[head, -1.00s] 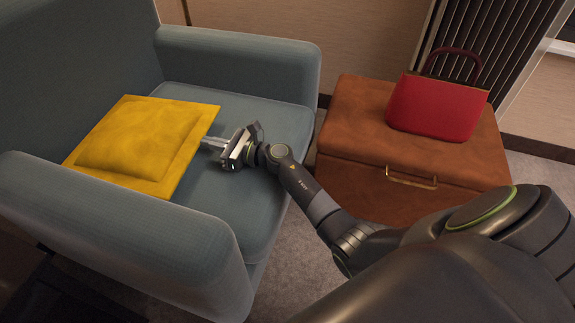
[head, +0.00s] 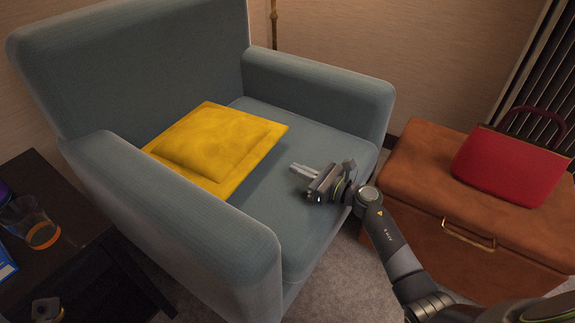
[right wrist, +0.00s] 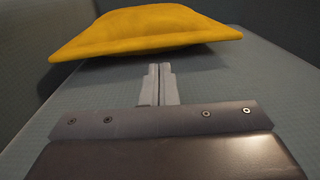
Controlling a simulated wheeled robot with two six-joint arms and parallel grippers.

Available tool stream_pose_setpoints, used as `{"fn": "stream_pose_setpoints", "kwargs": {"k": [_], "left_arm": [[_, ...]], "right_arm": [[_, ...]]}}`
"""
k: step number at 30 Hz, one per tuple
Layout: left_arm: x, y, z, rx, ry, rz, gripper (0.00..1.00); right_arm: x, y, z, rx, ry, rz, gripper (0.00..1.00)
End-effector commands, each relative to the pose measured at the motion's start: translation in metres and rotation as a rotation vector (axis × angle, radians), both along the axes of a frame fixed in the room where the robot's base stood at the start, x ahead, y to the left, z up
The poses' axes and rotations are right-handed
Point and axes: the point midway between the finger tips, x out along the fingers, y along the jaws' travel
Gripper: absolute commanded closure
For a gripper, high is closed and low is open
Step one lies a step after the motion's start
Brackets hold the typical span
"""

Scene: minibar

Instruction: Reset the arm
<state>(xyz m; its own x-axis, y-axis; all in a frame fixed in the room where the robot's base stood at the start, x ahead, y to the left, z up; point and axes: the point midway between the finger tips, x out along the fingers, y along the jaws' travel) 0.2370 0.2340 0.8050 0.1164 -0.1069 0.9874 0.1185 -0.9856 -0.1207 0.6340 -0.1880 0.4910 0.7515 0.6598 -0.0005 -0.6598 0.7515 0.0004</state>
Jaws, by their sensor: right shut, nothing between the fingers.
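My right gripper (head: 294,169) is shut and empty above the seat of the blue-grey armchair (head: 318,68). Its fingers point left, toward the yellow cushion (head: 218,146), with a gap between them. In the right wrist view the closed fingers (right wrist: 160,68) lie side by side, with the cushion (right wrist: 150,28) beyond their tips. The cushion lies on the seat, close to the near armrest. My left gripper is not seen in these views.
A brown leather trunk (head: 420,185) stands right of the armchair with a red handbag (head: 510,166) on top. A dark side table (head: 85,245) at left holds a glass (head: 30,226) and a small unclear object (head: 47,308). The seat's right part is free.

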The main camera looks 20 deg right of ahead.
Motion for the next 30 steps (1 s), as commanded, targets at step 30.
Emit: {"fn": "stream_pose_setpoints", "kwargs": {"k": [30], "left_arm": [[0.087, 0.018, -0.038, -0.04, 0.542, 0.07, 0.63]], "right_arm": [[-0.059, -0.087, 0.032, 0.576, 0.143, -0.37, 1.0]]}}
